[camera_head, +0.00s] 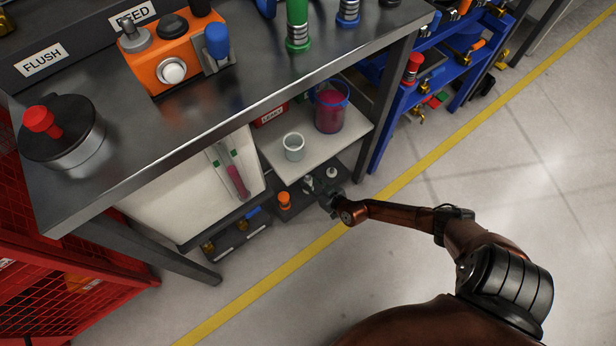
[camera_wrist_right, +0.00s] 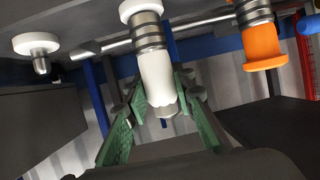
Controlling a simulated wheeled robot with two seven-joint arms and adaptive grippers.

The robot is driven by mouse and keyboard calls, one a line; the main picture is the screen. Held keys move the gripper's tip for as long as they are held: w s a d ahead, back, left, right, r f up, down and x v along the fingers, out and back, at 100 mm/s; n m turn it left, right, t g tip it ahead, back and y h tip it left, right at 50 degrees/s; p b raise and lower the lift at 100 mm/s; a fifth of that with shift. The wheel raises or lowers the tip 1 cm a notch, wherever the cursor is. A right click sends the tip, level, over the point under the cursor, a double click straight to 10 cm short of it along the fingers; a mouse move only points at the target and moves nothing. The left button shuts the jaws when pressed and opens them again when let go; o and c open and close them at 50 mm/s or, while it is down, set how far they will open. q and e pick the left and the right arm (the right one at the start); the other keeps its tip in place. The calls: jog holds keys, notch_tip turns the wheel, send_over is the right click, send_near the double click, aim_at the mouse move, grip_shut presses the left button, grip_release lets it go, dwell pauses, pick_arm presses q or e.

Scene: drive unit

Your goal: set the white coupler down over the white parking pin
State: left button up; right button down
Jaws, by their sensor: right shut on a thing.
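The white coupler (camera_wrist_right: 157,77) has a white body and grey metal rings. It stands between the green-padded fingers of my right gripper (camera_wrist_right: 160,97), which is shut on it. In the head view, the coupler (camera_head: 308,184) is small beside my dark right gripper (camera_head: 327,198), under the bench. The white parking pin (camera_wrist_right: 38,47) has a wide white disc and a short metal tip, and shows apart from the coupler at the wrist view's left. In the head view, the pin (camera_head: 332,173) is right of the coupler. Whether the coupler touches the tray is unclear. My left gripper is not in view.
An orange coupler (camera_wrist_right: 262,45) stands on the other side of the white coupler from the pin. A shelf above holds a grey-white cup (camera_head: 293,147) and a container of magenta liquid (camera_head: 331,108). A bench leg (camera_head: 378,115) stands close by. The floor in front is clear.

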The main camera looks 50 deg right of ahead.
jog(key=c, duration=1.8)
grip_release()
jog(key=shift+o, duration=1.3)
jog(key=shift+s, duration=0.1)
jog(key=v, duration=1.1)
jog(key=shift+s+r, duration=0.2)
jog(key=shift+s, duration=0.15)
jog(key=shift+a, duration=0.1)
